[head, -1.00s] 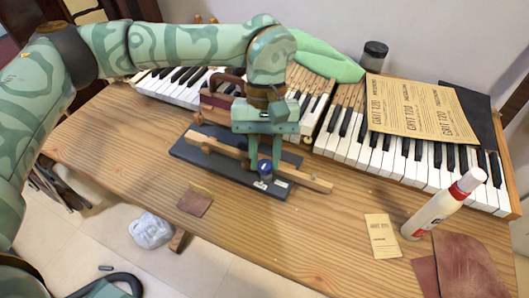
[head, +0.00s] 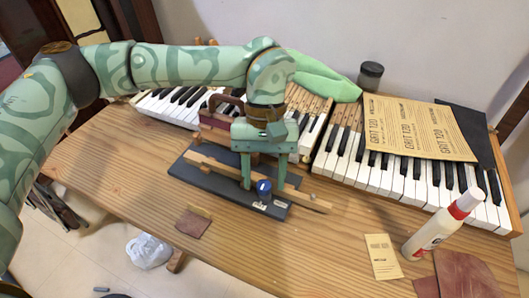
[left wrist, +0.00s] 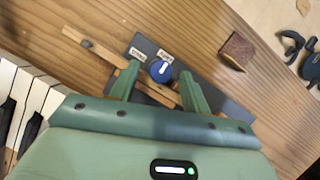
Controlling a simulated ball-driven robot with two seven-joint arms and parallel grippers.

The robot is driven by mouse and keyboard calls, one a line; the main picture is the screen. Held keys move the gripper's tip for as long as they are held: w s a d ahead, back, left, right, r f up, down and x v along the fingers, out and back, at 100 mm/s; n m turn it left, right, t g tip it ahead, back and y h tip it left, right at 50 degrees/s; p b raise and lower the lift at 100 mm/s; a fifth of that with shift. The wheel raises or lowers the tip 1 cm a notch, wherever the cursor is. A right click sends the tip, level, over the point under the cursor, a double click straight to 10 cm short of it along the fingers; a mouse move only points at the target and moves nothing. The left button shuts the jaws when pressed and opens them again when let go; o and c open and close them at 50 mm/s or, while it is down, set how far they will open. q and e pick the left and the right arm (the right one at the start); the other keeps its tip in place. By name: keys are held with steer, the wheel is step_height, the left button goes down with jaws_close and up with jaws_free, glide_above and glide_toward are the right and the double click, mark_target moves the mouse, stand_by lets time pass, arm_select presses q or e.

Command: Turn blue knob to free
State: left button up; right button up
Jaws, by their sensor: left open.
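The blue knob (head: 264,187) stands on the dark base plate (head: 220,186) of a wooden clamp jig on the bench. In the left wrist view the knob (left wrist: 160,71) shows a short white mark on its top, pointing towards the two small white labels (left wrist: 166,56) beside it. Their lettering is too small to read surely. My left gripper (head: 263,181) is over the jig, pointing down, its fingers spread. In the left wrist view the open fingers (left wrist: 159,72) show on either side of the knob, with gaps; contact is not visible. My right gripper is out of view.
A wooden bar (head: 312,202) runs along the jig. Piano keys (head: 370,172) line the back, with sandpaper sheets (head: 422,128) on top. A brown leather piece (head: 194,223) lies in front.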

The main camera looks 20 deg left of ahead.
arm_select(q)
steer(key=p+v, duration=0.4)
steer(key=v, duration=1.2)
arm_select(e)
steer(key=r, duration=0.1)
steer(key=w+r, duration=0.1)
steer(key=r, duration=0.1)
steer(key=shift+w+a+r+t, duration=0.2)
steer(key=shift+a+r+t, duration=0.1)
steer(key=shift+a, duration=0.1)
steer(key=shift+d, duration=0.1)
